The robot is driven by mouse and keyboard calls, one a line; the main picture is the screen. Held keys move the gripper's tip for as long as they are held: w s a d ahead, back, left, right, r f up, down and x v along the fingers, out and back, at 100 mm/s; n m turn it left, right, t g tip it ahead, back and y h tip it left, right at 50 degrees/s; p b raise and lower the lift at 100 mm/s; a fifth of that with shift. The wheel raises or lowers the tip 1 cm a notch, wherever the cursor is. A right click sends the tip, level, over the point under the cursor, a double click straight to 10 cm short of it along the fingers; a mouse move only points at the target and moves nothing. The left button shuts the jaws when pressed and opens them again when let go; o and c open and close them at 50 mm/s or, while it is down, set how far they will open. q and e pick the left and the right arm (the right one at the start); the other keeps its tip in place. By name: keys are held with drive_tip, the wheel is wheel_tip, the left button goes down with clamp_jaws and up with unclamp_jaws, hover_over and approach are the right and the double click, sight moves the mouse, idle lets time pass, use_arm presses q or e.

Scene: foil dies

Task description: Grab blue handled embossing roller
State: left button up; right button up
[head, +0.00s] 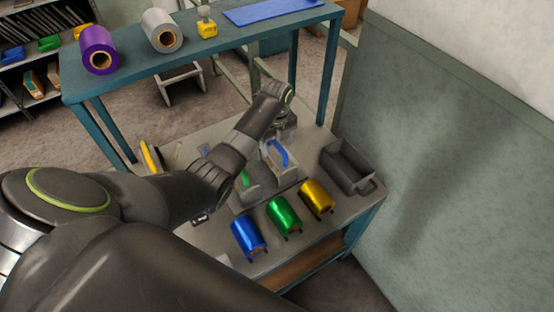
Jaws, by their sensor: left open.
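The blue-handled embossing roller (279,152) sits in a pale holder near the middle of the workbench (313,242); its blue handle shows, while its roller end is hard to make out. My left arm reaches in from the left and bends down at the far side of the bench. My left gripper (286,134) is open, just behind and above the blue handle, and looks apart from it; its fingertips are small and partly unclear. A green handle (244,178) stands to the left, partly hidden by my arm. My right gripper is not in view.
Blue (248,235), green (283,215) and gold (317,198) foil rolls line the front of the bench. A dark grey bin (347,167) stands at the right. Behind is a teal table (200,68) with purple and silver rolls. A wall panel closes off the right.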

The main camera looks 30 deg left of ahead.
sight(277, 157)
use_arm(q)
drive_tip(key=shift+f, duration=1.3)
drive_tip(key=shift+c, duration=0.3)
clamp_jaws()
drive_tip(key=shift+w+r, duration=0.15)
